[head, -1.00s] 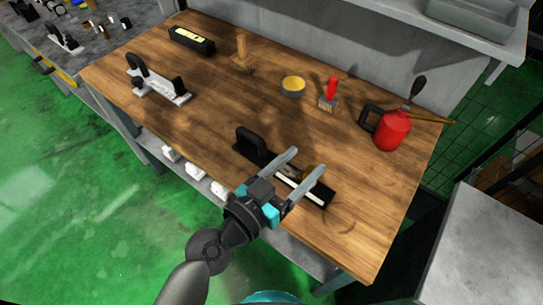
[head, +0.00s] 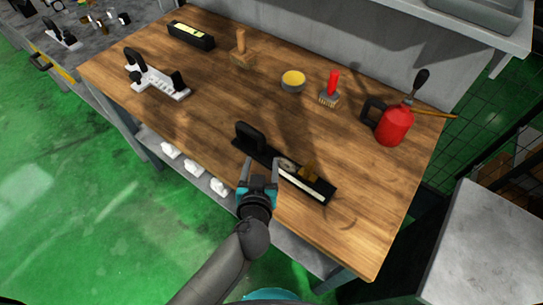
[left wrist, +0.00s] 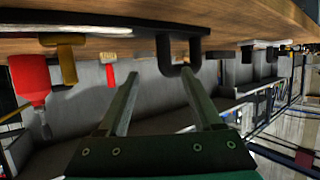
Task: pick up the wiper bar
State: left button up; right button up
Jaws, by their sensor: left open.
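A long black bar with a loop handle at its left end, which I take to be the wiper bar (head: 318,187), lies near the table's front edge. It has a pale strip along its near side, and a round grey part and a small yellow-brown piece show on it. My left gripper (head: 261,166) is open and empty at the near side of the bar, close to the handle. In the left wrist view the picture is upside down; the black handle (left wrist: 163,57) shows beyond and between the open fingers (left wrist: 160,80). Contact cannot be made out. My right gripper is not in view.
The wooden table (head: 210,115) also holds a red oil can (head: 394,126), a red-handled brush (head: 331,88), a yellow tin (head: 293,80), a wooden-handled brush (head: 241,50), a white bracket-like tool (head: 160,84) and a black box (head: 191,36). The table's middle is clear.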

aim_at(262, 150)
pick_arm(q)
jog(key=b+x, duration=0.1)
jog(key=x, duration=0.4)
jog(key=w+f+b, duration=0.1)
jog(key=w+b, duration=0.1)
jog(key=w+f+b, duration=0.1)
jog(key=shift+w+a+f, duration=0.2)
jog(key=shift+a+f, duration=0.1)
jog(key=shift+f, duration=0.1)
jog(key=shift+w+f+b, duration=0.15)
jog(key=shift+w+b, duration=0.2)
jog(key=shift+w, duration=0.15)
jog(key=shift+c, duration=0.2)
grip_shut()
dwell(0.4)
